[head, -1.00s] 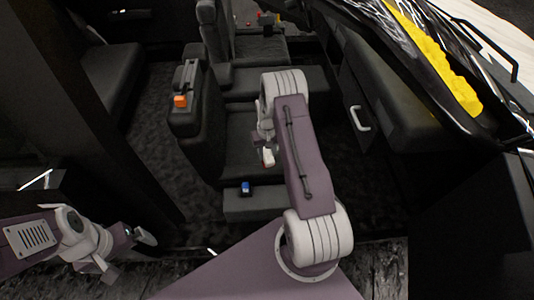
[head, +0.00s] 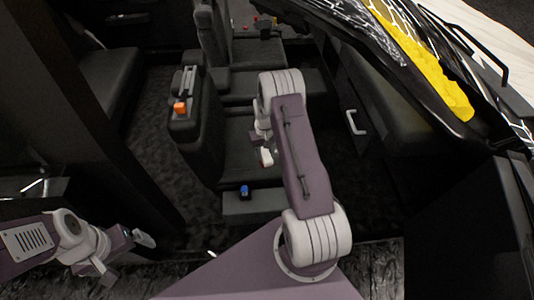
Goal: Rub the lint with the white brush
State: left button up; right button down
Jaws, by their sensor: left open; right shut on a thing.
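A small white object (head: 266,157), likely the white brush, shows at the end of my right arm, over the dark seat (head: 238,150) in the middle of the vehicle. My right gripper (head: 262,147) is shut on it. The arm's purple link covers part of the area to its right, and I cannot tell whether the brush touches the seat. I cannot make out the lint. My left gripper (head: 130,254) is open and empty at the lower left, well apart from the seat.
An orange item (head: 180,108) sits on a dark upright seat part or console. A blue item (head: 244,191) lies on the seat's front ledge. A white handle (head: 355,122) is on the right panel. A yellow strip (head: 430,65) lies at upper right. Dark floor (head: 160,150) lies open left of the seat.

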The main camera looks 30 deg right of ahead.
jog(key=n, duration=0.2)
jog(key=shift+s+n, duration=0.1)
jog(key=shift+n, duration=0.2)
jog(key=n, duration=0.4)
jog(key=shift+d+r, duration=0.1)
jog(key=n, duration=0.4)
jog(key=shift+w+d+r+n, duration=0.25)
jog(key=shift+w+d+n, duration=0.05)
jog(key=shift+w, duration=0.05)
jog(key=n, duration=0.4)
jog(key=shift+w+d+r, duration=0.2)
jog(key=shift+w+d, duration=0.15)
jog(key=shift+d, duration=0.05)
jog(key=n, duration=0.3)
jog(key=w+d+n, duration=0.1)
jog(key=shift+r+n+h+b, duration=0.15)
jog(key=shift+n+h+b, duration=0.15)
jog(key=shift+b, duration=0.05)
jog(key=w+d+n+t+h+b, duration=0.1)
jog(key=w+d+n+b, duration=0.1)
jog(key=d+n, duration=0.3)
jog(key=shift+w+d+r+n+b, duration=0.25)
jog(key=shift+d+r+n+b, duration=0.15)
jog(key=shift+n, duration=0.6)
